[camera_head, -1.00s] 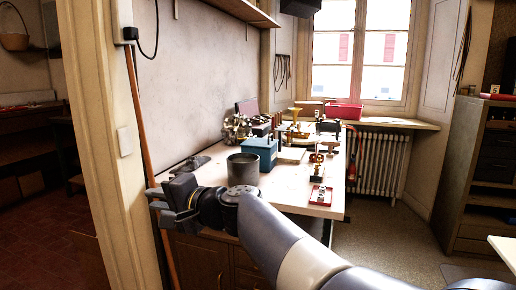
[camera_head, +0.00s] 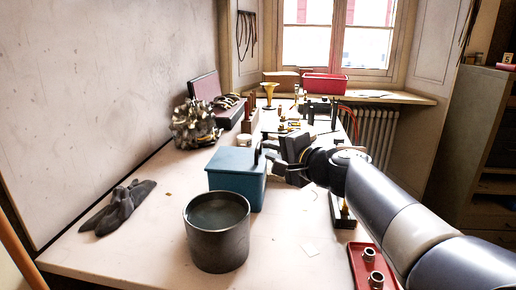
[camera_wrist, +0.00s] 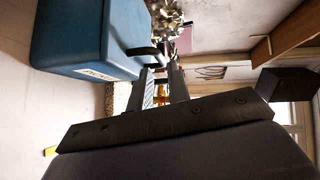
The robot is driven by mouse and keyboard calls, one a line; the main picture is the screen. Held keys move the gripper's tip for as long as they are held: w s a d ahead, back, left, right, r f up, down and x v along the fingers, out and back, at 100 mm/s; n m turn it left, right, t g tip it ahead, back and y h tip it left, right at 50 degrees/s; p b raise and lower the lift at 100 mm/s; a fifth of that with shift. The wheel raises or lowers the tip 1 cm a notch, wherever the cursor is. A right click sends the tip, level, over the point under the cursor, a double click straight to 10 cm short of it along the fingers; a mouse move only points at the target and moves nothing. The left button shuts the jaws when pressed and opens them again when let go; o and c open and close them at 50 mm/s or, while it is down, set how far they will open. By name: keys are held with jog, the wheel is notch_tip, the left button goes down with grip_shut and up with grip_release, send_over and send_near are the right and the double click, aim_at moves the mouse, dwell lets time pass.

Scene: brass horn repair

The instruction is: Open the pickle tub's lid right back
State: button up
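The pickle tub (camera_head: 236,190) is a blue box on the workbench, with its blue lid (camera_head: 232,160) lying flat and closed. In the wrist view the tub (camera_wrist: 95,35) fills the upper left and appears turned, with a pale label on its side. A dark handle-like piece (camera_head: 260,152) sticks up at the lid's right edge. My gripper (camera_head: 274,162) is just right of the tub, close to that piece. In the wrist view my two fingers (camera_wrist: 163,82) stand apart with a gap between them. I cannot tell whether they touch the handle.
A dark open pot (camera_head: 217,235) stands in front of the tub. A dark cloth or glove (camera_head: 118,207) lies left. A tangle of brass parts (camera_head: 195,125) sits behind. A red tray (camera_head: 362,268) with small metal parts is at the front right. Bare bench shows at the left front.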

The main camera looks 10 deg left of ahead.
aim_at(259, 145)
jog(key=x, duration=0.6)
jog(key=shift+r, duration=0.1)
grip_shut()
dwell(0.3)
